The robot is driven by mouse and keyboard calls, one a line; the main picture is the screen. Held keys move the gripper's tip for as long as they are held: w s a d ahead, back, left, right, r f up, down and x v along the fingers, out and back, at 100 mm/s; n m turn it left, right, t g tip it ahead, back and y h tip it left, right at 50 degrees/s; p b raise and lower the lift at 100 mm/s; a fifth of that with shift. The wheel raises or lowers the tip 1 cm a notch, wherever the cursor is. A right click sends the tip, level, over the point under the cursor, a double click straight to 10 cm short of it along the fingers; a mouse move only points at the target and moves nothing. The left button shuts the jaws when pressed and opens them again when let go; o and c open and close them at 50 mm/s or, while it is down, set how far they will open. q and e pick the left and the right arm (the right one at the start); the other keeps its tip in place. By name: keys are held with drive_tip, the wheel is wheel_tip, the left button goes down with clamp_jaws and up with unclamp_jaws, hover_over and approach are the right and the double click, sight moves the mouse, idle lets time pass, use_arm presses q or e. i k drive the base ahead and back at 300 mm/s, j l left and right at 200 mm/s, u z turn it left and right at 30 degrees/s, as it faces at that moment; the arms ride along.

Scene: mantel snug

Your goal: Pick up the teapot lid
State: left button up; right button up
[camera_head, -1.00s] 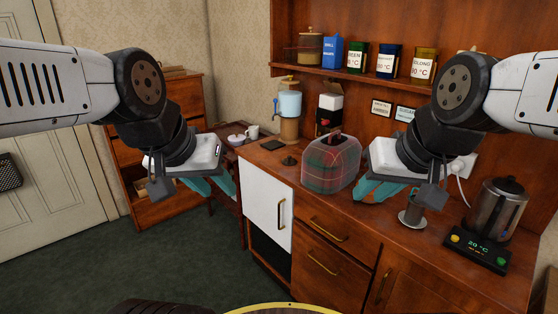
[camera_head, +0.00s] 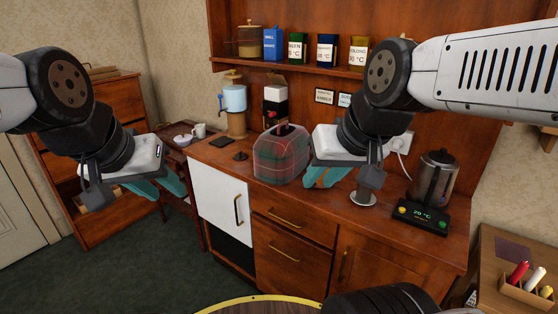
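A small dark piece with a knob, which looks like the teapot lid (camera_head: 240,156), lies on the wooden counter left of the tartan cosy. The tartan tea cosy (camera_head: 281,158) stands on the counter; whatever is under it is hidden. My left gripper (camera_head: 168,186) is open and empty, in the air left of the counter and the lid. My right gripper (camera_head: 322,178) is open and empty, above the counter just right of the cosy. Neither gripper touches the lid.
A dark flat pad (camera_head: 221,142), a drink dispenser (camera_head: 234,105) and a black-and-white box (camera_head: 275,104) stand behind the lid. Tins (camera_head: 327,48) line the shelf above.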

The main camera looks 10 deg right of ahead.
sight(239, 156)
drive_tip(key=z, duration=0.7)
drive_tip(key=i+j+u, duration=0.1)
drive_tip(key=i+j, duration=0.15)
drive_tip(key=i, duration=0.2)
drive_tip(key=i+j+u, duration=0.15)
drive_tip(key=i, duration=0.25)
drive_tip(key=i+j+u, duration=0.1)
drive_tip(key=i, duration=0.35)
